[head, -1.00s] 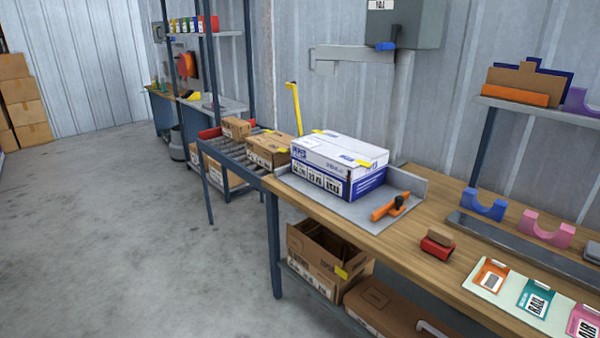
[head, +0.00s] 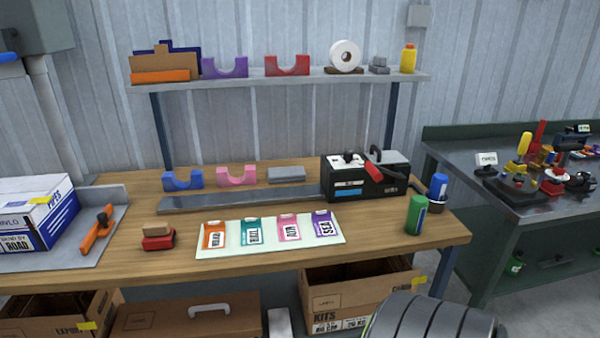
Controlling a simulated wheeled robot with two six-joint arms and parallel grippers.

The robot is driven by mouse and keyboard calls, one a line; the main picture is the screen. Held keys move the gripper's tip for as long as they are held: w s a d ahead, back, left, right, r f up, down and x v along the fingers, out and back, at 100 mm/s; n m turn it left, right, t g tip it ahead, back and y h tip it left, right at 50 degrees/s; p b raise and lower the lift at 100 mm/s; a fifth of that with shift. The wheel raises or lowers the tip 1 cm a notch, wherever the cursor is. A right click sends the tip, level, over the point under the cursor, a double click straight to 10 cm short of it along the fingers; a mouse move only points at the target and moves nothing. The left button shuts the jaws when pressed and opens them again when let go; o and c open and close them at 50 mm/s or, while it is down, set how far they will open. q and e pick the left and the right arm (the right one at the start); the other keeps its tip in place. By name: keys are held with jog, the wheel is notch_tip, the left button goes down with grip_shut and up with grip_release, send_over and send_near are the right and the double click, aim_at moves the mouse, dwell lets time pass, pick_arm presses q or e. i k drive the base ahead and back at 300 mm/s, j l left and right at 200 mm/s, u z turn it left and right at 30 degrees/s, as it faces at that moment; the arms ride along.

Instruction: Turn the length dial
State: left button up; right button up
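A black bench machine (head: 366,188) stands at the back right of the wooden workbench (head: 400,236). It has a pale top panel with a small dark knob (head: 350,157), a red part (head: 374,171), a black handle and a blue label on its front. The knob may be the length dial, but it is too small to tell, and no scale can be read. Neither of my grippers is in view, and nothing is touching the machine.
A card strip (head: 330,236) with several coloured tags lies before the machine. Green (head: 416,214) and blue (head: 437,188) cylinders stand to its right. A white carton (head: 35,215) is at left. A dark ribbed shape shows at the bottom edge.

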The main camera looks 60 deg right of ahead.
aim_at(348, 155)
jog(key=z, duration=2.3)
